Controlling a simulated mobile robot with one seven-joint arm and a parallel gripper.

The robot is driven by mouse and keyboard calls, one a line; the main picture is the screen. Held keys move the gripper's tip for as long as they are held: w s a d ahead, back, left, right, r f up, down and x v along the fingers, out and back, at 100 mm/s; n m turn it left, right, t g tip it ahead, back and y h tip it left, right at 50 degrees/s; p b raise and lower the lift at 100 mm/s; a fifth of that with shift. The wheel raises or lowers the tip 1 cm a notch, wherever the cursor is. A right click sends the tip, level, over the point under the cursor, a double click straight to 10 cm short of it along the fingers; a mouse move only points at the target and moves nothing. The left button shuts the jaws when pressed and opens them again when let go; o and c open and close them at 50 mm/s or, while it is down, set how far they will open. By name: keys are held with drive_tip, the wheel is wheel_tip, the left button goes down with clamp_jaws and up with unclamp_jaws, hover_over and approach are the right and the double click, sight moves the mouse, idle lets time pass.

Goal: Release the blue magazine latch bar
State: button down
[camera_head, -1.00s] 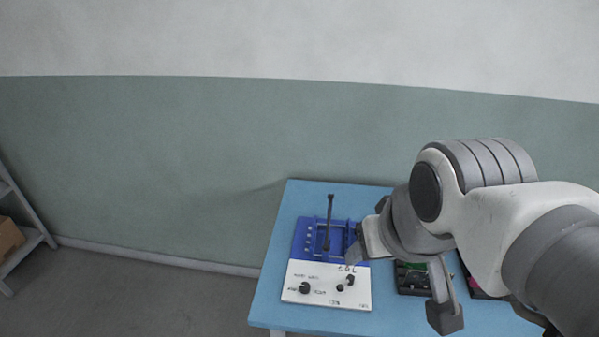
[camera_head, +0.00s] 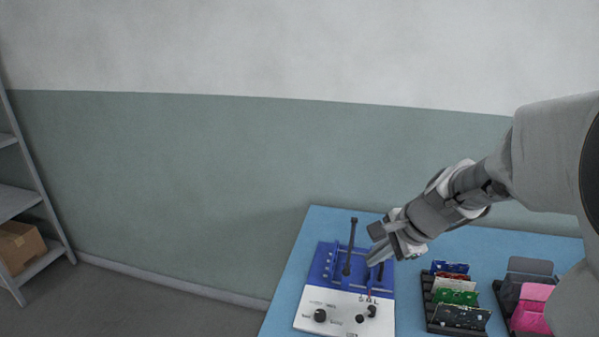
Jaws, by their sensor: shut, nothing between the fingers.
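The blue fixture (camera_head: 321,264) sits at the back of a white control panel (camera_head: 305,313) on the table. An upright dark bar (camera_head: 351,247) rises from the fixture. A shorter dark part (camera_head: 381,269) shows at the fixture's right side; I cannot tell which part is the latch bar. My gripper (camera_head: 371,260) is shut and empty, with its tips at the right part of the blue fixture. I cannot tell whether the tips touch it. My gripper hides some of the fixture's right side.
The panel carries dark knobs (camera_head: 320,315). To the right stand a black rack with several circuit boards (camera_head: 455,297) and a holder with pink pieces (camera_head: 530,310). The blue table (camera_head: 300,262) is bare along its left edge. A grey shelf (camera_head: 35,200) with a cardboard box (camera_head: 19,246) is at far left.

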drive_tip(key=w+f+m+b, duration=0.1)
drive_tip(key=w+f, duration=0.1)
drive_tip(key=f, duration=0.3)
drive_tip(key=w+d+f+m+b, duration=0.1)
drive_tip(key=w+f+m+b, duration=0.1)
drive_tip(key=f, duration=0.4)
drive_tip(key=w+f+m+b, duration=0.2)
drive_tip(key=w+f, duration=0.2)
drive_tip(key=f, duration=0.1)
drive_tip(key=shift+w+d+f, duration=0.1)
drive_tip(key=shift+d+f, duration=0.05)
drive_tip(key=shift+d, duration=0.05)
drive_tip(key=shift+a+r+p, duration=0.2)
drive_tip(key=shift+a+r, duration=0.25)
drive_tip(key=shift+r, duration=0.2)
drive_tip(key=shift+a+r+p, duration=0.15)
drive_tip(key=shift+a+r, duration=0.3)
drive_tip(key=shift+r, duration=0.15)
drive_tip(key=shift+a+r, duration=0.25)
drive_tip(key=shift+r, duration=0.05)
drive_tip(key=shift+r+p, duration=0.15)
drive_tip(key=shift+p, duration=0.15)
